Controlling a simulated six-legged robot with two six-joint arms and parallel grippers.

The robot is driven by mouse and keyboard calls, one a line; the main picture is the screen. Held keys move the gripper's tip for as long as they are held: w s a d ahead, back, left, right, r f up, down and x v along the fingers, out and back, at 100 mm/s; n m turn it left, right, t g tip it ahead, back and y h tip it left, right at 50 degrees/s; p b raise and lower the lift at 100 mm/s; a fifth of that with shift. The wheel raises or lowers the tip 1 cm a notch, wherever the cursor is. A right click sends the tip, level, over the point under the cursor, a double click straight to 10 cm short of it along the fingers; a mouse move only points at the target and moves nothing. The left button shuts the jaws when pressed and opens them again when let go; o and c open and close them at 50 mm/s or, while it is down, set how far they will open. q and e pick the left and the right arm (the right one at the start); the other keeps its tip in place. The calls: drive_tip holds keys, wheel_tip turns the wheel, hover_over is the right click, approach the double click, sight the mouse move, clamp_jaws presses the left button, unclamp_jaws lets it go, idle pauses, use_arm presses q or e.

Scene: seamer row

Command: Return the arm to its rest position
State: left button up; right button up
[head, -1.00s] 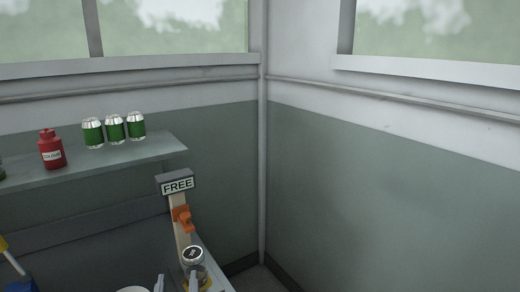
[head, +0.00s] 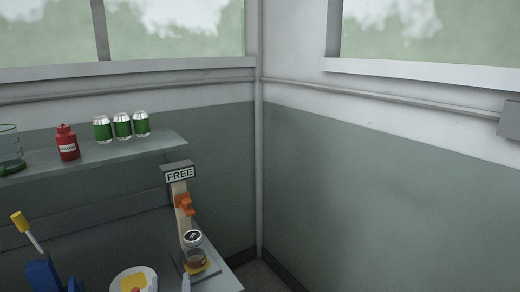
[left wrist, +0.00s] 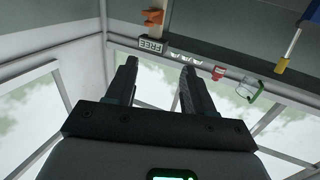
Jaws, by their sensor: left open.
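My left gripper (head: 171,284) shows only as grey fingertips at the bottom edge of the head view, in front of the jar (head: 195,256). In the left wrist view my left gripper (left wrist: 158,65) has its two dark fingers spread apart, with nothing between them. The lidded jar stands on a yellow base at the foot of the post with the FREE sign (head: 179,174). An orange clamp (head: 184,205) is on that post. My right gripper is in neither view.
A shelf (head: 90,162) holds three green cans (head: 122,126), a red bottle (head: 67,143) and a glass beaker (head: 10,148). Below are a yellow-tipped tool (head: 27,229), a blue object (head: 44,275) and a white dish (head: 118,281).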

use_arm(q)
drive_tip(key=w+a+f+g, duration=0.1)
drive_tip(key=a+f+g, duration=0.25)
drive_tip(key=f, duration=0.75)
drive_tip(key=s+f+m+g+h, duration=0.1)
drive_tip(key=s+f+g+h, duration=0.15)
drive_tip(key=f, duration=0.75)
drive_tip(key=s+f+g+h, duration=0.1)
drive_tip(key=s+f+g, duration=0.25)
drive_tip(key=f, duration=0.65)
drive_tip(key=s+d+f+g+h, duration=0.2)
drive_tip(key=s+d+f+g, duration=0.1)
drive_tip(key=s, duration=0.5)
drive_tip(key=s+d+f+g+h, duration=0.2)
drive_tip(key=s+d+f+g, duration=0.2)
drive_tip(key=s+d, duration=0.2)
drive_tip(key=shift+s+f+h+p, duration=0.2)
drive_tip(key=shift+s+h+p, duration=0.2)
drive_tip(key=shift+s, duration=0.55)
